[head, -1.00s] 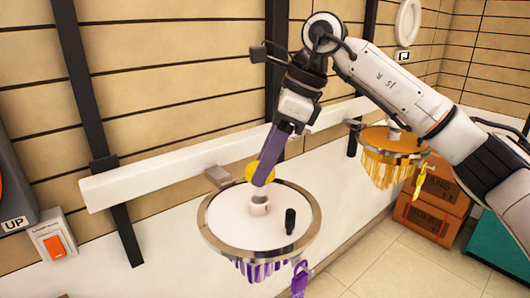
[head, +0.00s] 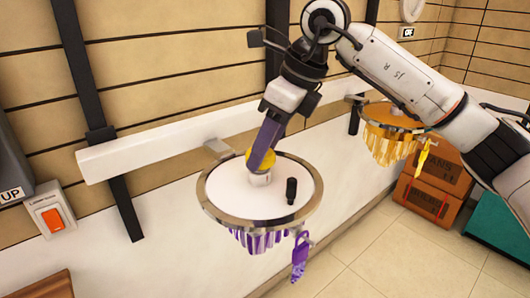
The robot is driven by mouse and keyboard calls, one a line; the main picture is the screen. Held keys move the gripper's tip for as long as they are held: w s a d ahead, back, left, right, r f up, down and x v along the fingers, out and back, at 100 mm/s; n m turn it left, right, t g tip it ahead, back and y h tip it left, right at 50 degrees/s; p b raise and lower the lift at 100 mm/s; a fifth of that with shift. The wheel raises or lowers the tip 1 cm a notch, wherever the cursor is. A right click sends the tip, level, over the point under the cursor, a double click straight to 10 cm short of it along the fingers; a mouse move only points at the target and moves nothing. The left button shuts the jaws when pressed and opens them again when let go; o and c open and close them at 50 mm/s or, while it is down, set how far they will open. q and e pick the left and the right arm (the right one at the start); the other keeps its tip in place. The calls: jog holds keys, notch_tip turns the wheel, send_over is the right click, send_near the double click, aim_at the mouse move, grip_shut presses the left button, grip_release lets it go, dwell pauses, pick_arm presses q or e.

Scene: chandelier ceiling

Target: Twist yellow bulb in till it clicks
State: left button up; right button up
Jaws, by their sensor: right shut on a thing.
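A yellow bulb (head: 262,160) stands upright over a white socket (head: 259,179) on the round white plate of a chandelier (head: 228,203). The chandelier has a metal rim and purple crystals below. My right gripper (head: 262,158), with purple fingers, comes down from above and is shut on the yellow bulb. The fingers hide part of the bulb, and I cannot tell how deep it sits in the socket. My left gripper is not in view.
A black peg (head: 291,190) stands on the plate right of the socket. A purple tag (head: 300,257) hangs from the rim. A second, amber chandelier (head: 390,118) hangs at the right. Cardboard boxes (head: 430,193) and an orange switch (head: 53,219) flank the area.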

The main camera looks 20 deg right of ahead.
jog(key=m, duration=0.1)
jog(key=m+h+b, duration=0.1)
jog(key=m, duration=0.1)
jog(key=m+t+b, duration=0.1)
jog(key=m, duration=0.1)
jog(key=shift+s+a+f+h, duration=0.2)
jog(key=shift+a+h, duration=0.1)
jog(key=shift+h, duration=0.1)
jog(key=m, duration=0.2)
jog(key=m+h, duration=0.1)
jog(key=m, duration=0.1)
jog(key=shift+a+r+h+b, duration=0.1)
jog(key=shift+a+h+b, duration=0.05)
jog(key=shift+h+b, duration=0.2)
jog(key=o, duration=1.8)
jog(key=shift+r, duration=0.1)
jog(key=shift+c, duration=0.2)
jog(key=shift+r+p, duration=2.65)
jog(key=shift+r, duration=1.15)
jog(key=shift+f, duration=0.1)
